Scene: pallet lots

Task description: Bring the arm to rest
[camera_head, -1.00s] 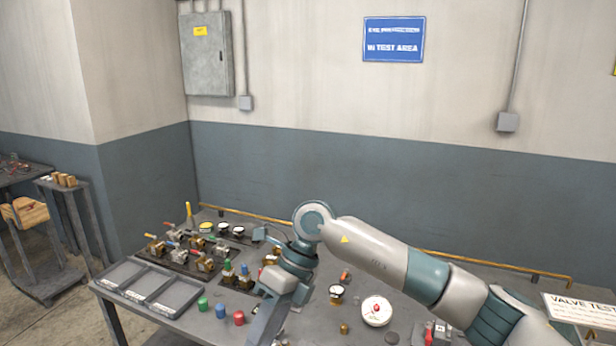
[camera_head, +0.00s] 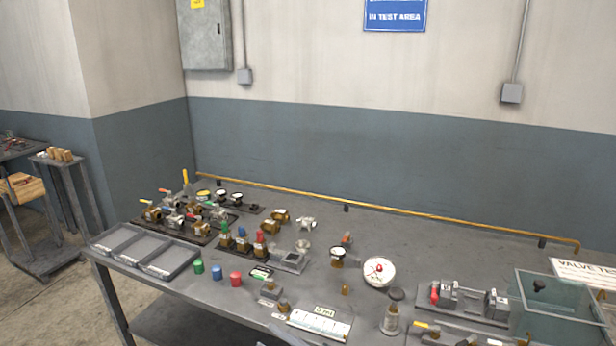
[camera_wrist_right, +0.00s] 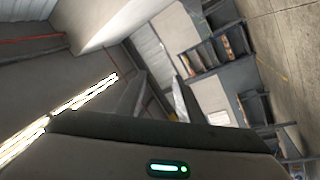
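In the right wrist view, the housing of my right gripper (camera_wrist_right: 160,78), with a green light, fills the bottom. Two dark finger shapes stand up from it with a gap between them, and nothing shows held there. My left gripper is in neither view.
The bench holds a grey three-part tray (camera_head: 143,252), several valves, green, blue and red caps, a white gauge (camera_head: 378,272), and a clear box (camera_head: 556,312) at right. A yellow pipe (camera_head: 400,216) runs along the back. A side stand (camera_head: 65,215) is at far left.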

